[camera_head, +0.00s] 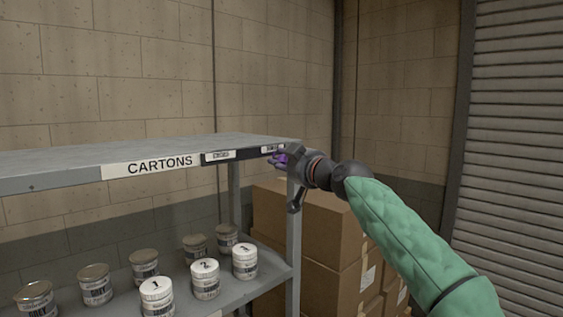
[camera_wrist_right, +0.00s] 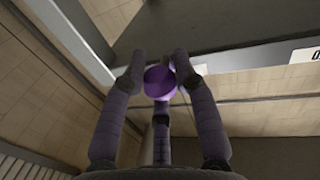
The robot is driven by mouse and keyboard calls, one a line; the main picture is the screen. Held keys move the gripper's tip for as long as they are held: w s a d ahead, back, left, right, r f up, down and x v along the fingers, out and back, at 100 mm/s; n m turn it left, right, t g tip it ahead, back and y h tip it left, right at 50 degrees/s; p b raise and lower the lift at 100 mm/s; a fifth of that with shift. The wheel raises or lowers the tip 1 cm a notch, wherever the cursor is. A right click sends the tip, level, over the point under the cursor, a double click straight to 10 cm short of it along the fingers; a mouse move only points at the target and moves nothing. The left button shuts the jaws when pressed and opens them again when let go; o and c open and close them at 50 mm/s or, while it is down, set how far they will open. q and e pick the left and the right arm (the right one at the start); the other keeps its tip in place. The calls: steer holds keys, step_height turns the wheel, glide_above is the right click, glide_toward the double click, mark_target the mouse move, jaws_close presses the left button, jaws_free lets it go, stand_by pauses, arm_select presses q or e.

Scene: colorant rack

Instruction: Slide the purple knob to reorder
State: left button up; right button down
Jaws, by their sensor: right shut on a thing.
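The purple knob (camera_head: 281,158) is on the front edge of the upper shelf, near its right end, on a dark label strip (camera_head: 243,154). My right gripper (camera_head: 283,160) is at the knob and partly covers it in the head view. In the right wrist view the purple knob (camera_wrist_right: 160,82) sits between the fingers of my right gripper (camera_wrist_right: 160,85), which are closed around it. My left gripper is not in view.
The upper shelf (camera_head: 130,156) carries a CARTONS label (camera_head: 147,166). Several lidded cans, some numbered, stand on the lower shelf (camera_head: 262,278). Cardboard boxes (camera_head: 325,225) are stacked behind the shelf's right post (camera_head: 293,245). A ribbed shutter (camera_head: 515,130) is at the right.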

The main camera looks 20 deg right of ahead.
steer(key=shift+d, duration=0.15)
steer(key=c, duration=1.3)
jaws_free()
steer(key=o, duration=0.4)
steer(key=shift+d, duration=0.1)
steer(key=shift+c, duration=0.2)
steer(key=shift+w+d, duration=0.1)
steer(key=s+d, duration=0.1)
steer(key=s, duration=1.1)
steer(key=shift+d, duration=0.3)
steer(key=shift+f, duration=0.1)
